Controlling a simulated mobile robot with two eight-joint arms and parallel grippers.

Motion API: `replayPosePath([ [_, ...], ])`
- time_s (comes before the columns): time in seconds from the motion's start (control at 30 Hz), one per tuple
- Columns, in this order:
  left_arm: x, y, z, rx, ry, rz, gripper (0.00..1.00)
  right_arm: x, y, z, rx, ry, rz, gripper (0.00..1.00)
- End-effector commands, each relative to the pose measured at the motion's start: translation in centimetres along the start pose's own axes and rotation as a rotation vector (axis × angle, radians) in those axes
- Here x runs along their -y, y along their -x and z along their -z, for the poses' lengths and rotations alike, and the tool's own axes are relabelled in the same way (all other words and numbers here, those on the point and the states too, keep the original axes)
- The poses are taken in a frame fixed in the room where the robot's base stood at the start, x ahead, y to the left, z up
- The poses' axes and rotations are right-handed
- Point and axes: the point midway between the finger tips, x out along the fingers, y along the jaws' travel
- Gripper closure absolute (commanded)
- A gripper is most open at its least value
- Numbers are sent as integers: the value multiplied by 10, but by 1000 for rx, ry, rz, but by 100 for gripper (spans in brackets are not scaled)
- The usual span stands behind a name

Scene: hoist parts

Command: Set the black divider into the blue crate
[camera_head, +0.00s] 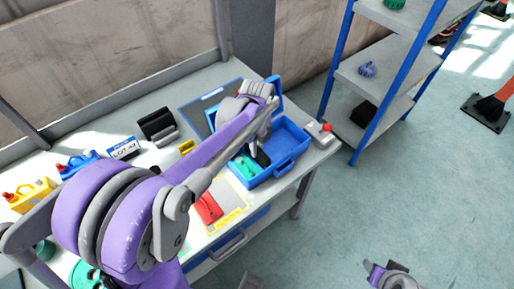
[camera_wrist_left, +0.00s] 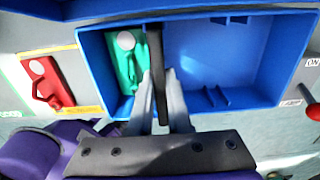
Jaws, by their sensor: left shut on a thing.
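The blue crate (camera_head: 292,138) stands open on the bench; in the left wrist view its wall (camera_wrist_left: 272,104) frames the picture. My left gripper (camera_head: 256,148) reaches over the crate, and its two fingers (camera_wrist_left: 160,100) are shut on the black divider (camera_wrist_left: 156,62). The divider is a thin dark plate seen nearly edge-on. It lies across the crate between a green part (camera_wrist_left: 126,62) on the left and an empty blue space on the right. Its lower edge is hidden, so I cannot tell whether it touches the crate floor. My right gripper (camera_head: 390,275) is at the bottom edge, unclear.
A red part (camera_head: 208,207) lies on a yellow-outlined sheet beside the crate. A grey box with a red knob (camera_head: 320,133) stands close to the crate's right. Jerrycan-like yellow (camera_head: 32,194) and blue parts sit at left. A blue-posted shelf (camera_head: 385,65) stands behind right.

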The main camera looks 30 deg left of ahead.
Motion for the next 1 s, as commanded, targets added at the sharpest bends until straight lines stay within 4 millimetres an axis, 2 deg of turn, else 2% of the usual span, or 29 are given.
replayPosePath([
  [0.47,0,-7,0,0,0,0,100,0,-4,-3,2,0,0,50],
  [0.5,0,-7,0,0,0,0,82,0,-4,-3,2,0,0,50],
  [0.7,0,-7,0,0,0,0,49,0,-4,-3,2,0,0,50],
  [0.9,0,-7,0,0,0,0,49,0,-4,-3,2,0,0,50],
  [1.0,0,-7,0,0,0,0,31,0,-4,-3,2,0,0,50],
])
